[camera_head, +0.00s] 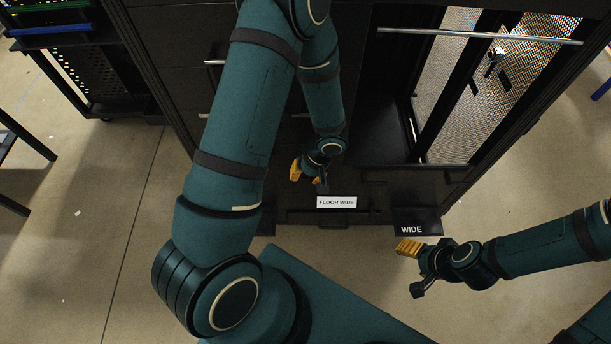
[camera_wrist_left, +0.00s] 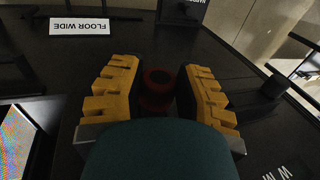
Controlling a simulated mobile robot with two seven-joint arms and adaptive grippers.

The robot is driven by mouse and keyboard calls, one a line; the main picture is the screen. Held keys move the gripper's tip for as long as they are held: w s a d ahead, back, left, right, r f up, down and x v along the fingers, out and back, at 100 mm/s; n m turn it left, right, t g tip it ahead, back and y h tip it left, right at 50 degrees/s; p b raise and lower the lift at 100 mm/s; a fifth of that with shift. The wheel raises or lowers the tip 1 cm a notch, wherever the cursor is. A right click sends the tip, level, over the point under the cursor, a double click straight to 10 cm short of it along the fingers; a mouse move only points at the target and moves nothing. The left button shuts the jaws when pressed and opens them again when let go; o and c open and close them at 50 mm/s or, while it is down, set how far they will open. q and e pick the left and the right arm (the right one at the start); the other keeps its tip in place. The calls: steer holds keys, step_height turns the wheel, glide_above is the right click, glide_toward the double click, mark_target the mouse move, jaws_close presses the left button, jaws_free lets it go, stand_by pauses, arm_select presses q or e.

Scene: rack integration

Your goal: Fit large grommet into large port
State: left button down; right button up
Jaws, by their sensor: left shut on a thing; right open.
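My left gripper (camera_head: 309,178) is down at the dark rack floor, behind the FLOOR WIDE label. In the left wrist view its yellow fingers (camera_wrist_left: 158,92) are on either side of a round, dark red and black grommet (camera_wrist_left: 158,78), and it is shut on it. The grommet cannot be made out in the head view. The large port is not clearly visible; I cannot tell whether the grommet touches it. My right gripper (camera_head: 414,268) is open and empty, in front of the rack near the dark WIDE holder (camera_head: 428,216).
The FLOOR WIDE label (camera_head: 337,202) is on the rack's front edge; it also shows upside down in the left wrist view (camera_wrist_left: 80,27). The open rack has a perforated door (camera_head: 460,110) at right and a horizontal bar (camera_head: 480,36) above. Bare floor (camera_head: 100,260) lies at left.

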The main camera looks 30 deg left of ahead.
arm_select(q)
steer(key=shift+w+a, duration=0.6)
steer(key=shift+w, duration=0.35)
steer(key=c, duration=0.6)
jaws_free()
steer(key=shift+c, duration=0.2)
steer(key=s+v, duration=0.1)
steer(key=v, duration=0.6)
steer(key=shift+w+r, duration=0.25)
steer(key=shift+w, duration=0.3)
steer(key=shift+d, duration=0.15)
